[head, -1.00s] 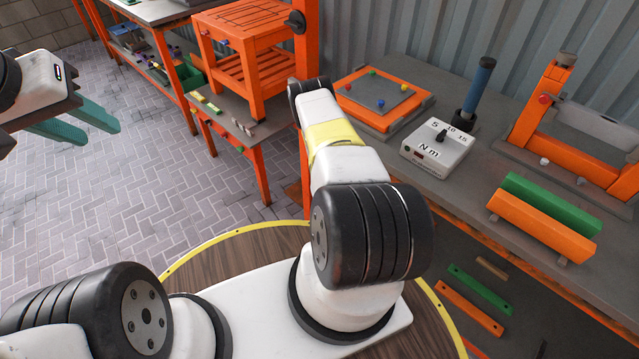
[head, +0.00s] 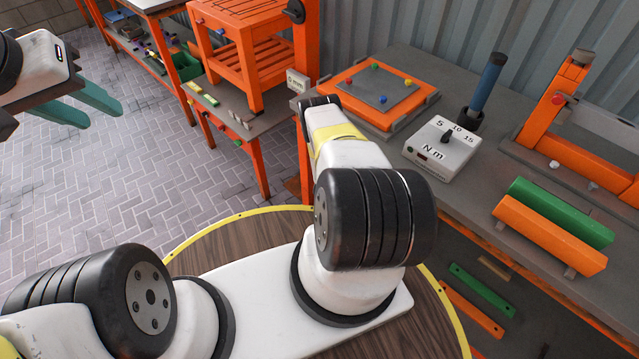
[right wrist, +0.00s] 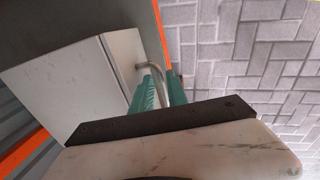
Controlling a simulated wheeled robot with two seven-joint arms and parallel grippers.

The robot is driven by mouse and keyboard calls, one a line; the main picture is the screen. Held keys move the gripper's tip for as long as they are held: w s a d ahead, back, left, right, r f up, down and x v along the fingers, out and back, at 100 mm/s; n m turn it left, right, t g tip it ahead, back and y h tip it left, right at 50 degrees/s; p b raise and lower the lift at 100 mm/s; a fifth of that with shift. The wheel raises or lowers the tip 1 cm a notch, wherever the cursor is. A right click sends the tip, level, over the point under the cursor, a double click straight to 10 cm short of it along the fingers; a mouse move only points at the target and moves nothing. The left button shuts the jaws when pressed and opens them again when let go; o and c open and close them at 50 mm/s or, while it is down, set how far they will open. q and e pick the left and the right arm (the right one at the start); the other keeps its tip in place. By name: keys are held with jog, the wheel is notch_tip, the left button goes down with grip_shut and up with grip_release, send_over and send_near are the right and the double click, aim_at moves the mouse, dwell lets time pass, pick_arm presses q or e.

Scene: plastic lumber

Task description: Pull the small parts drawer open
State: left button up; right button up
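In the right wrist view a pale grey box-like drawer unit (right wrist: 70,85) fills the left, with a bent metal handle (right wrist: 153,67) on its face. The two green fingers of my right gripper (right wrist: 161,84) reach up to this handle, which runs between them. Whether they press on it is unclear. In the head view my right gripper is hidden behind my own arm. My left gripper (head: 88,103) is at the far left, its two green fingers apart and empty, away from everything.
The grey workbench (head: 400,70) carries an orange board (head: 385,88), a torque box (head: 441,147), a blue-handled tool (head: 487,80) and orange and green bars (head: 548,235). A lower orange table (head: 235,105) holds an orange slatted rack (head: 250,50) and small pieces. Paved floor at left is clear.

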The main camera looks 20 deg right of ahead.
grip_shut()
dwell(1.1)
jog(key=s+a, duration=0.2)
jog(key=a, duration=0.4)
jog(key=s+a, duration=0.3)
jog(key=a, duration=0.4)
jog(key=shift+s, duration=0.25)
jog(key=shift+o, duration=2)
grip_release()
